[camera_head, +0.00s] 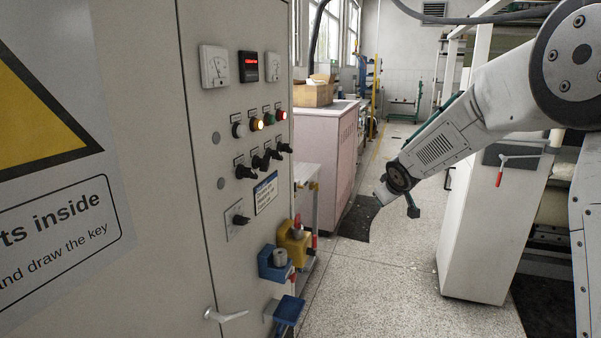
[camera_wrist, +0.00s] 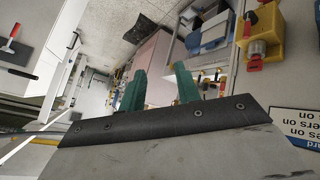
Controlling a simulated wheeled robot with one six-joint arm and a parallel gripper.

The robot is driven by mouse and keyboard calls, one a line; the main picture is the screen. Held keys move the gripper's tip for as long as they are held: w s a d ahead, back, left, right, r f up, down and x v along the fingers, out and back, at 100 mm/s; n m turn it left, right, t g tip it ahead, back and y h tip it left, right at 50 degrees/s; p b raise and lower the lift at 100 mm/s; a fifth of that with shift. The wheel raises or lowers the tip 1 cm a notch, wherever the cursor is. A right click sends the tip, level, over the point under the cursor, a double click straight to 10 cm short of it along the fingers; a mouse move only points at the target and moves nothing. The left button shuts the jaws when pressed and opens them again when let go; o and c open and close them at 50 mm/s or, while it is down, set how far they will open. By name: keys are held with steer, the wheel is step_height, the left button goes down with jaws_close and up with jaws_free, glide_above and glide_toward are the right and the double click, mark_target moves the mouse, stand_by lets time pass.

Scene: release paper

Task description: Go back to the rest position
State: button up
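My arm reaches in from the right in the head view, its wrist low over the aisle and clear of the grey control cabinet (camera_head: 235,190). Only a small part of my gripper (camera_head: 412,206) shows there, dark and pointing down. In the wrist view my gripper (camera_wrist: 160,76) has two green fingers standing apart, with nothing visible between them. The cabinet carries gauges, lamps, black knobs and a door handle (camera_head: 226,314). Yellow (camera_head: 293,243) and blue (camera_head: 275,263) lock blocks stick out at its right edge; they also show at the top right in the wrist view.
A pinkish cabinet (camera_head: 325,160) with a cardboard box (camera_head: 313,94) stands behind the control cabinet. A white cabinet (camera_head: 490,225) with a red-handled lever stands at right, close to my arm. A dark mat (camera_head: 359,217) lies farther back.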

steer(key=s+r+m+g, duration=0.1)
steer(key=s+m+g, duration=0.1)
steer(key=s, duration=1.5)
steer(key=s+r+m+g, duration=0.2)
steer(key=s+g, duration=0.1)
steer(key=s, duration=1.4)
steer(key=s+d+r+m+g, duration=0.1)
steer(key=s+r+g, duration=0.1)
steer(key=s, duration=1.5)
steer(key=shift+s+r+m+g+y, duration=0.15)
steer(key=shift+s+m+g+y, duration=0.15)
steer(key=shift+m+y, duration=0.1)
steer(key=shift+o, duration=0.4)
